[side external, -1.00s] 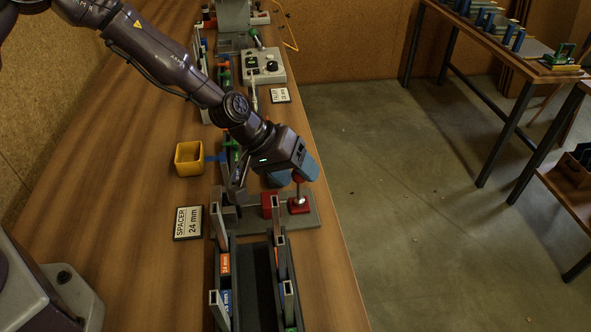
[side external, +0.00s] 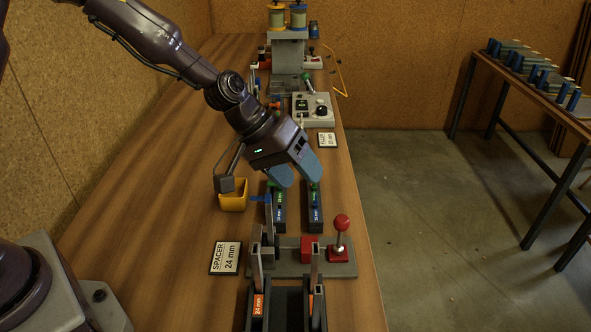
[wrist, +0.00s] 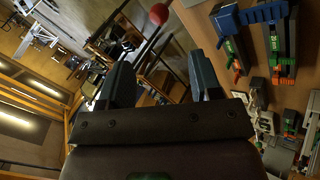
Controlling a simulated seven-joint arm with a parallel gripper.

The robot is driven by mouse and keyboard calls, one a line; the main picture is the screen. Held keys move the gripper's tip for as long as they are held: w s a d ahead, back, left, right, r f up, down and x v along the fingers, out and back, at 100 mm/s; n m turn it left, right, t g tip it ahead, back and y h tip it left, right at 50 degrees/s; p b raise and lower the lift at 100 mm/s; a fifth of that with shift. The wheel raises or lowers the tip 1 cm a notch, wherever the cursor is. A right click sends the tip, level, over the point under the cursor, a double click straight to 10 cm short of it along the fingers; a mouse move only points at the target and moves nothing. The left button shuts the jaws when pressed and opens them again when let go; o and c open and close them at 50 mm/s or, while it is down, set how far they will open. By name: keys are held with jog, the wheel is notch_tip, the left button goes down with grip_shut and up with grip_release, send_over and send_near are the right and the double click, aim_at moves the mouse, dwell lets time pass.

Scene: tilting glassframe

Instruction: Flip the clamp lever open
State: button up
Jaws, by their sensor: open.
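The lever with a red ball knob (side external: 342,222) stands roughly upright on a red foot at the right end of a grey base plate (side external: 345,268). It is the likely clamp lever. A red block (side external: 308,249) sits left of it. My gripper (side external: 296,178) is open and empty, up and left of the knob in the side external view, apart from it. In the wrist view the gripper (wrist: 162,82) shows both fingers apart, with the red knob (wrist: 159,14) beyond them at the top and its thin rod running down behind the left finger.
Two dark rails with green and blue parts (side external: 279,212) lie below my fingers. A yellow bin (side external: 232,203) and a "SPACER 24 mm" sign (side external: 226,258) are at left. A dark slotted holder (side external: 287,306) is in front. The table's right edge is close to the lever.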

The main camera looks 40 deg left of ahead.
jog(key=shift+r, duration=0.3)
jog(key=c, duration=0.6)
notch_tip(320, 180, up, 5)
jog(key=shift+r, duration=0.1)
grip_shut()
jog(key=s+d+f+m+g+y, duration=0.1)
jog(key=d+f+m+g+y, duration=0.25)
jog(key=d+f, duration=0.3)
jog(key=d+r+t+y, duration=0.4)
jog(key=d+r+y, duration=0.1)
jog(key=d+y, duration=0.2)
send_near(340, 234)
jog(key=w+f, duration=0.3)
jog(key=f, duration=0.1)
jog(key=shift+a, duration=0.35)
